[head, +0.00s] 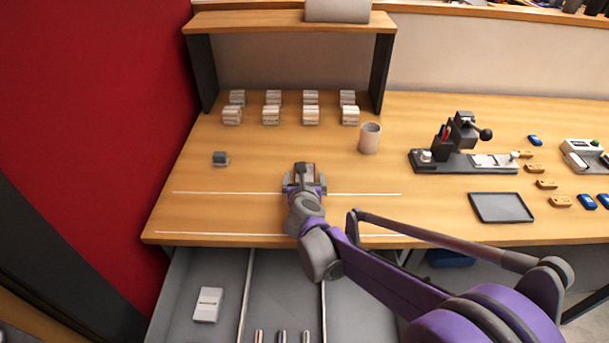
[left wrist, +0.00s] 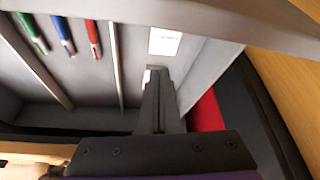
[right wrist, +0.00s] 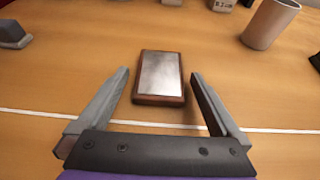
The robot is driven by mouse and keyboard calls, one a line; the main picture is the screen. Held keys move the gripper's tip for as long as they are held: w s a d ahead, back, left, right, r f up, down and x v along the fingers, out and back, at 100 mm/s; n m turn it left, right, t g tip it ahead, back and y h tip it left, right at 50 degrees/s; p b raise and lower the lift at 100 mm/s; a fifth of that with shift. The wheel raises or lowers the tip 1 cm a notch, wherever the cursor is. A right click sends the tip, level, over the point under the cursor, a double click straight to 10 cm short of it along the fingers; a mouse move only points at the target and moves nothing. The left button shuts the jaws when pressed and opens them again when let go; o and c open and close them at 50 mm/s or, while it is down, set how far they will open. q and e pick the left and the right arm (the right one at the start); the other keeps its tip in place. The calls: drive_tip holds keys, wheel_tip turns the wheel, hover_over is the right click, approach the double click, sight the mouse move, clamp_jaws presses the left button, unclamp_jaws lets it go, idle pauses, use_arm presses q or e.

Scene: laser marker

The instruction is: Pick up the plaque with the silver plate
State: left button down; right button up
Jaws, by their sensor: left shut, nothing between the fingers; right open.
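The plaque (right wrist: 160,78) is a brown wooden block with a silver plate on top. In the right wrist view it lies flat on the wooden table, ahead of my right gripper (right wrist: 160,100). The gripper's two fingers are open on either side of the plaque's near end, apart from it. In the head view my right gripper (head: 304,183) is low over the table and hides much of the plaque. My left gripper (left wrist: 157,88) is shut and empty over the open drawer in the left wrist view. I do not make it out in the head view.
The open drawer (head: 175,310) holds a white box (head: 208,304) and several pens. The engraving machine (head: 462,150) and a dark tray (head: 501,207) are to the right.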

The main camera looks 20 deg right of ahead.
drive_tip(key=shift+w+d+f, duration=0.1)
drive_tip(key=shift+w+f, duration=0.05)
drive_tip(key=shift+w, duration=0.2)
drive_tip(key=shift+c, duration=0.3)
drive_tip(key=c, duration=1.2)
